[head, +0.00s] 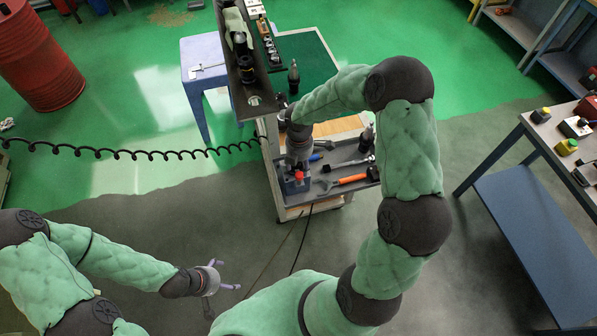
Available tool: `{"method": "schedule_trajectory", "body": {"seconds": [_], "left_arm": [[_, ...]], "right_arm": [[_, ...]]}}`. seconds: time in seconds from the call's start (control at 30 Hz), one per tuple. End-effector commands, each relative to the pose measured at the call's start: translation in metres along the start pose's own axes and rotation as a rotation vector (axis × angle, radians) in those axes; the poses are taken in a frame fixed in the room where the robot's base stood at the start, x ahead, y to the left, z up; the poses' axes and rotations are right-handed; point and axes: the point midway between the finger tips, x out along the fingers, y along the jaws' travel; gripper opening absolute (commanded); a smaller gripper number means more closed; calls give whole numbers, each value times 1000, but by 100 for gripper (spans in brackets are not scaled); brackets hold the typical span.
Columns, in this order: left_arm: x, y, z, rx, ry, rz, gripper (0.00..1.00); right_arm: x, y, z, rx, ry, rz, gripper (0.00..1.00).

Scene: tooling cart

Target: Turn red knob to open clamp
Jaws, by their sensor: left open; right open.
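A small red knob (299,175) shows on a blue block-like fixture (289,187) at the front left of the tooling cart's tray (327,192). My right gripper (298,166) points down just above the knob, very close to it. Its fingers are small and partly hidden, and I cannot tell whether they touch the knob. The clamp's jaws cannot be made out. My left gripper (232,276) is open and empty, low over the floor at the lower left, well away from the cart.
An orange-handled tool (351,179) and other dark tools lie on the tray right of the fixture. A tall dark upright panel (243,75) rises at the cart's left. A coiled black cable (150,153) runs leftward. A blue stool (203,62) stands behind; a workbench (545,130) stands right.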

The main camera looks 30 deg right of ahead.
Motion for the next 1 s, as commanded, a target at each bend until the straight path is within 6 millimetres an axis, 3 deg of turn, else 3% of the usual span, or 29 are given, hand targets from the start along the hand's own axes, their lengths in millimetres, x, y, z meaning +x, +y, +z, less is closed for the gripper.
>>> {"method": "schedule_trajectory", "body": {"seconds": [0.1, 0.3, 0.73, 0.77, 0.93, 1.0], "left_arm": [[0, 0, 0, 0, 0, 0, 95], [1, 0, 0, 0, 0, 0, 95], [1, 0, 0, 0, 1, 0, 95], [1, 0, 0, 0, 1, 0, 95], [1, 0, 0, 0, 1, 0, 95], [1, 0, 0, 0, 1, 0, 95]], "right_arm": [[22, -1, 0, 0, 1, -4, 52], [46, 0, 0, 1, 0, -2, 52], [54, 0, 0, 1, 0, 1, 52], [54, 0, 0, 1, 0, 1, 47], [54, 0, 0, 1, 0, 1, 0], [54, 0, 0, 1, 0, 1, 0]]}}
